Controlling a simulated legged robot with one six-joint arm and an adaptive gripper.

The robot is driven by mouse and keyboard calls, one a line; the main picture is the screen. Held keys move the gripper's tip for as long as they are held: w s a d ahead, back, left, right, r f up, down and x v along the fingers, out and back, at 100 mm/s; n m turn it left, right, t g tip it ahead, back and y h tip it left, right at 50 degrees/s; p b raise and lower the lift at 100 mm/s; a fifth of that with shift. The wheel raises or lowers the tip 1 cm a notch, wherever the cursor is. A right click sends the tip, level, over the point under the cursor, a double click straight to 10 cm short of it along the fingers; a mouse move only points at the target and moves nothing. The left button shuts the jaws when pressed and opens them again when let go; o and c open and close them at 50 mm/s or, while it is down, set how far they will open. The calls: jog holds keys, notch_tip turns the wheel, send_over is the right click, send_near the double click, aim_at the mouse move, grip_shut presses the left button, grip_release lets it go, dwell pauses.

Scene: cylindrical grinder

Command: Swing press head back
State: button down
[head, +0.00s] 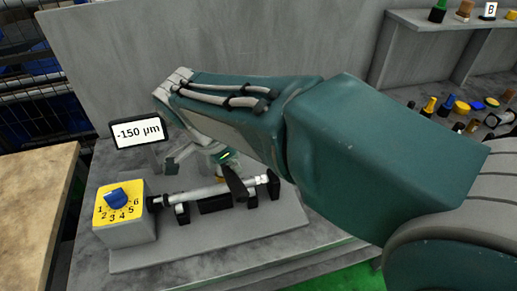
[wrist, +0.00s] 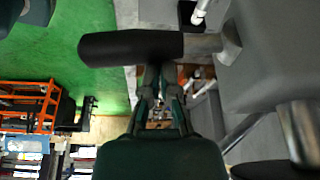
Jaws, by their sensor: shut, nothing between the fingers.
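In the head view, the grinder's workpiece (head: 212,191), a light metal cylinder, lies in black supports on the grey base plate. A dark lever (head: 236,183), possibly the press head's handle, stands tilted over it. In the wrist view, a thick black handle (wrist: 130,47) on a metal stem (wrist: 202,45) crosses just beyond my fingertips. My gripper (wrist: 161,76) is shut and empty, its fingertips close to the handle's lower edge; I cannot tell if they touch. In the head view, my forearm hides most of my gripper and part of the mechanism.
A yellow-faced dial box (head: 121,212) with a blue knob stands left of the workpiece. Behind it, a display (head: 138,132) reads -150 µm. A grey shelf (head: 430,20) and small coloured parts are at the right. A wooden table (head: 35,205) is at the left.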

jog(key=shift+m, duration=0.5)
jog(key=a, duration=0.1)
jog(key=s+a, duration=0.1)
jog(key=a, duration=0.1)
jog(key=s+a, duration=0.1)
jog(key=a, duration=0.1)
jog(key=shift+a, duration=0.1)
jog(key=shift+w, duration=0.1)
